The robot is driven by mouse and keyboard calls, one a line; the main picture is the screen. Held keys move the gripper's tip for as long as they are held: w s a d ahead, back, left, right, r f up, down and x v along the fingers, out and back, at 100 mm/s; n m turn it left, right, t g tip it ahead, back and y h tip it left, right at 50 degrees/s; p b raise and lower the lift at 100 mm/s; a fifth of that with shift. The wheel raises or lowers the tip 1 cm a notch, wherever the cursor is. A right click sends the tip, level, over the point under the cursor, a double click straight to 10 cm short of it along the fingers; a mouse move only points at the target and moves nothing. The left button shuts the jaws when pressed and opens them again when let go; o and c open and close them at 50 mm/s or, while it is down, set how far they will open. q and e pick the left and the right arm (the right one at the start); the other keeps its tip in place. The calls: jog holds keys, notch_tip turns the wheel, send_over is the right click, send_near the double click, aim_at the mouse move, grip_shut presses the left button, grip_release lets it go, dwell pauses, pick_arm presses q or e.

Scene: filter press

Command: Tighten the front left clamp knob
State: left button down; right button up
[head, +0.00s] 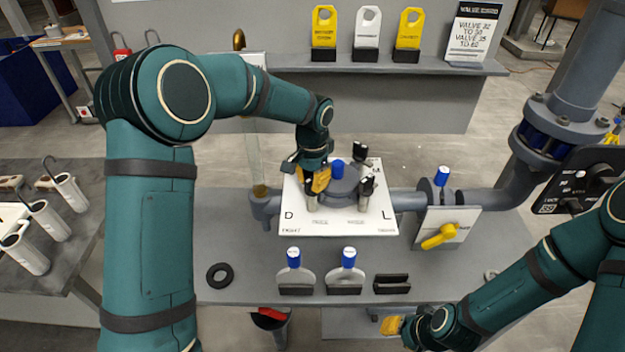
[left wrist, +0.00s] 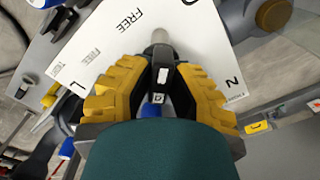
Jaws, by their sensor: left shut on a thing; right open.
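The filter press (head: 338,188) stands on the bench, with a white plate (head: 330,226) marked D and L around it. My left gripper (head: 315,182) reaches down at its left side and covers most of the front left clamp knob. In the left wrist view, the yellow fingers of my left gripper (left wrist: 160,88) close from both sides on this black clamp knob (left wrist: 160,72), above a metal post (left wrist: 159,37). Two other black clamp knobs show, one at the front right (head: 368,184) and one at the back right (head: 360,152). My right gripper (head: 395,325) is low at the bench's front edge, partly hidden and holding nothing visible.
Two blue-topped holders (head: 294,275) (head: 346,275), a black holder (head: 392,284) and a black ring (head: 219,275) lie in front. A large pipe (head: 560,110) rises at the right.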

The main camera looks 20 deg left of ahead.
aim_at(312, 178)
pick_arm(q)
jog(key=c, duration=0.9)
grip_release()
jog(key=shift+s+f, duration=0.1)
jog(key=shift+r, duration=0.45)
notch_tip(312, 178, up, 11)
